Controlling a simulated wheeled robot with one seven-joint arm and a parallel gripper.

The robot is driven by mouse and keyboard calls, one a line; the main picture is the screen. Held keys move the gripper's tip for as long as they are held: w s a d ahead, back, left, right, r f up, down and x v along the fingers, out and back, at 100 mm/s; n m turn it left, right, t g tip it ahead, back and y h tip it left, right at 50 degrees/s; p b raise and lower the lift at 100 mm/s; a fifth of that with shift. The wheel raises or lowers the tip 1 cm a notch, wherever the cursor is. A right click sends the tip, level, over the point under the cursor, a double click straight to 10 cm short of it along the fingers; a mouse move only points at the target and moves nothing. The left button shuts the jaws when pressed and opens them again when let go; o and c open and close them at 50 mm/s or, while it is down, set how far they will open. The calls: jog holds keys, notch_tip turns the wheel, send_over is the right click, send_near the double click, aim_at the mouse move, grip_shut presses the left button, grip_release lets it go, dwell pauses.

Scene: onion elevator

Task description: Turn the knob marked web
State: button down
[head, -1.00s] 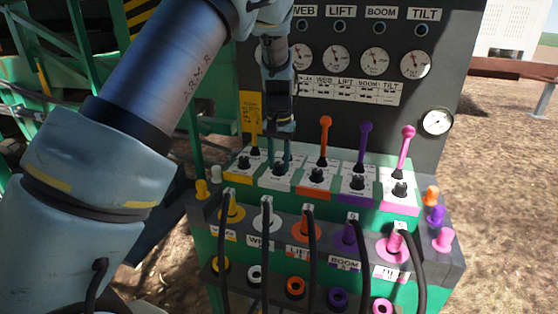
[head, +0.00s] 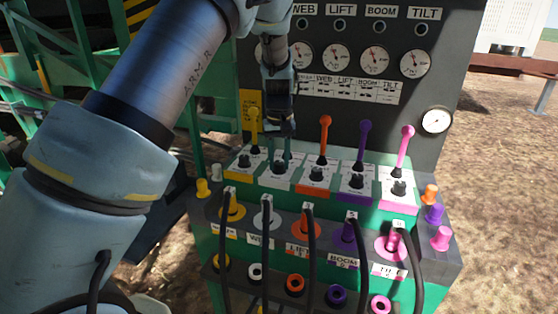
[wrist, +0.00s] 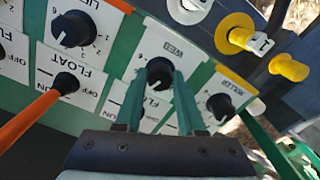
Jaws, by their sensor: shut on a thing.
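The black knob marked WEB (wrist: 159,71) sits on a white plate in the middle of the wrist view. In the head view the web knob (head: 279,167) is on the green panel's sloped top, between the yellow and orange stations. My gripper (wrist: 163,80) has its two green fingers on either side of the knob, shut on it. In the head view my gripper (head: 281,152) reaches down to the web plate from above. The fingers hide part of the plate and its scale.
An orange lever (head: 325,130), a purple lever (head: 365,135) and a pink lever (head: 404,145) stand to the right; a yellow lever (head: 254,125) stands close on the left. The ROLLER knob (wrist: 220,105) and LIFT knob (wrist: 72,30) flank the web knob. Black hoses hang in front.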

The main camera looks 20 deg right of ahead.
aim_at(279, 162)
jog(key=c, duration=0.5)
grip_release()
jog(key=shift+r, duration=0.1)
notch_tip(279, 162, up, 11)
jog(key=b, duration=0.2)
jog(key=shift+b, duration=0.4)
jog(key=w+a+f+n, duration=0.1)
jog(key=a+f+n, duration=0.15)
jog(key=a, duration=1.55)
jog(key=s+a+f, duration=0.2)
jog(key=s+a, duration=0.4)
jog(key=a, duration=0.3)
jog(key=s+a+f+t, duration=0.1)
jog(key=s+a+f, duration=0.2)
jog(key=s+a, duration=0.3)
jog(key=a, duration=0.3)
jog(key=shift+a+t, duration=0.3)
jog(key=shift+a, duration=0.05)
